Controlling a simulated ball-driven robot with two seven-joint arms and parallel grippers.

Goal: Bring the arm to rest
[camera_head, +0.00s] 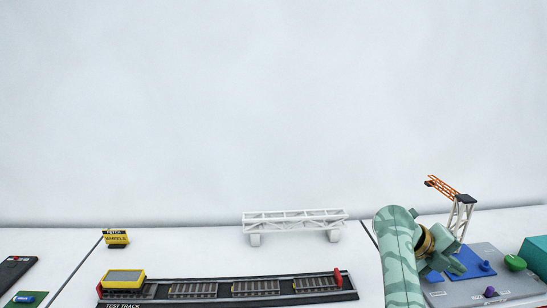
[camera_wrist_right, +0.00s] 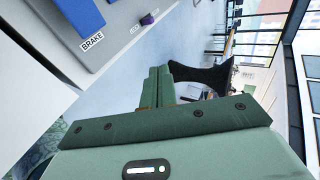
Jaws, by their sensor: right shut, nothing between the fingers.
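My right arm, in pale green camouflage, comes up from the bottom right of the head view. Its gripper (camera_head: 440,264) is by the left part of a grey control panel (camera_head: 510,284), in front of a blue plate (camera_head: 470,264). In the right wrist view the two green fingers (camera_wrist_right: 158,88) are pressed together with nothing between them. The panel's edge (camera_wrist_right: 120,50) is at the upper left there, with a BRAKE label and a purple knob (camera_wrist_right: 149,20), apart from the fingers. My left gripper is not in view.
A crane with an orange jib (camera_head: 444,188) stands behind the gripper. A purple knob (camera_head: 490,292), a green knob (camera_head: 515,262) and a teal box (camera_head: 536,258) are to its right. A white truss bridge (camera_head: 293,217) and the test track (camera_head: 225,290) are left of my arm.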

